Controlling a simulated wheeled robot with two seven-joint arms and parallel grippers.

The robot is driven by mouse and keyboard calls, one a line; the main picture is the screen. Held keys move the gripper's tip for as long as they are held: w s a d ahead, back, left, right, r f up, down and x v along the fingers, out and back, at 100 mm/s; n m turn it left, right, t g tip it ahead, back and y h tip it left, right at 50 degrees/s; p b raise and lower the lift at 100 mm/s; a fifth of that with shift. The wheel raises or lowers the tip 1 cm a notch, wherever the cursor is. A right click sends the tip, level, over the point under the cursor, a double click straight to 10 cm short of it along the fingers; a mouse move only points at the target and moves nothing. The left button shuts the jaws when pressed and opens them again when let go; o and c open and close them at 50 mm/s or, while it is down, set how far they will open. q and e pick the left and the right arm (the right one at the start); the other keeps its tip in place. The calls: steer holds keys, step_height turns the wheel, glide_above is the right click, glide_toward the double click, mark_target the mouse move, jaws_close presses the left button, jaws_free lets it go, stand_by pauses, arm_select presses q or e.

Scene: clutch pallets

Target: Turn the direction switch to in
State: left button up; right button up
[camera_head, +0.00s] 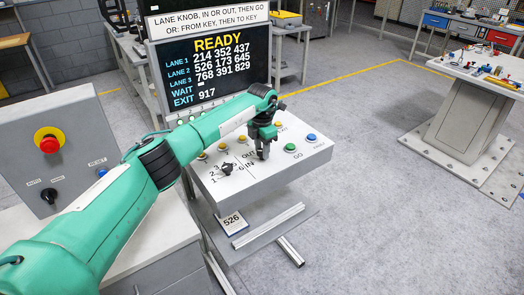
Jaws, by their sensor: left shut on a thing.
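My left gripper (262,155) points down onto the sloped top of the grey control panel (256,181). It is shut on the direction switch, just right of the OUT label. The jaws hide the switch, so I cannot tell which way it points. The black lane knob (227,169) stands to the left among small numbers, apart from the gripper. My right gripper is not in view.
A display (211,73) behind the panel reads READY with several number rows. A green GO button (290,148) and a blue button (311,137) sit right of the gripper. A box with a red stop button (49,145) stands at left. Open floor lies at right.

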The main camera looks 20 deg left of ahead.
arm_select(q)
steer(key=n+b, duration=0.1)
steer(key=n, duration=0.3)
steer(key=shift+n+b, duration=0.3)
steer(key=shift+r+n+b, duration=0.1)
steer(key=shift+n+b, duration=0.4)
steer(key=shift+n, duration=1.7)
steer(key=o, duration=1)
step_height(320, 180, up, 14)
steer(key=b, duration=0.3)
